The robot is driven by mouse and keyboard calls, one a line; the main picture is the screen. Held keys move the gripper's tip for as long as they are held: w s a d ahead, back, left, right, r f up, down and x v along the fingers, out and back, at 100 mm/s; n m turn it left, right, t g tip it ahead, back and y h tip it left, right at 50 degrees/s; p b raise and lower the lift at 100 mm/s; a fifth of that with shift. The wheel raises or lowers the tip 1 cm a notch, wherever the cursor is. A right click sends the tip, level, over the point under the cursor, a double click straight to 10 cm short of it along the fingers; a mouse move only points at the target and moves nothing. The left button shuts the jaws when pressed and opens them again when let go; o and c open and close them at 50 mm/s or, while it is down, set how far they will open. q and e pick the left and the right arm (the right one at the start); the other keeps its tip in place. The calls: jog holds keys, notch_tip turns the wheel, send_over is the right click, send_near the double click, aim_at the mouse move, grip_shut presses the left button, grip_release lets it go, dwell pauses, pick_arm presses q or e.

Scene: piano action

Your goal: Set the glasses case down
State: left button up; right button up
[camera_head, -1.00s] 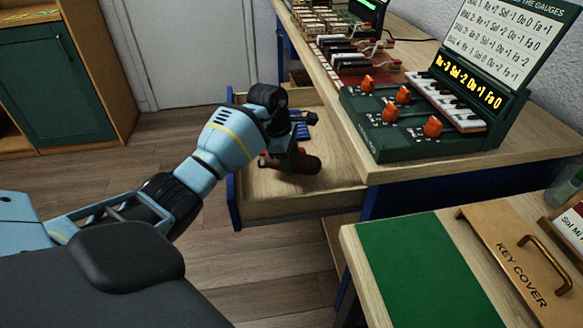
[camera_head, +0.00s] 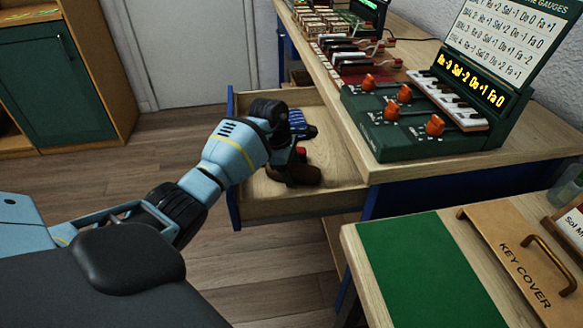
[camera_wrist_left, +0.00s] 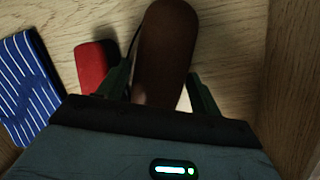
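The glasses case (camera_head: 293,175) is a long brown rounded case inside the open drawer, low over or on its floor; I cannot tell whether it touches. In the left wrist view the glasses case (camera_wrist_left: 165,45) lies between the two fingertips of my left gripper (camera_wrist_left: 160,78), which meet its sides. In the head view my left gripper (camera_head: 287,158) reaches down into the drawer and is partly hidden by its own wrist. My right gripper is not in view.
The wooden drawer (camera_head: 262,208) also holds a red object (camera_wrist_left: 91,66) and a blue striped cloth (camera_wrist_left: 28,88), both left of the case in the wrist view. The desk (camera_head: 440,168) with a green control box (camera_head: 420,137) stands to the right.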

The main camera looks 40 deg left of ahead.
pick_arm(q)
jog(key=shift+r, duration=0.15)
jog(key=p+v, duration=0.2)
jog(key=v, duration=1)
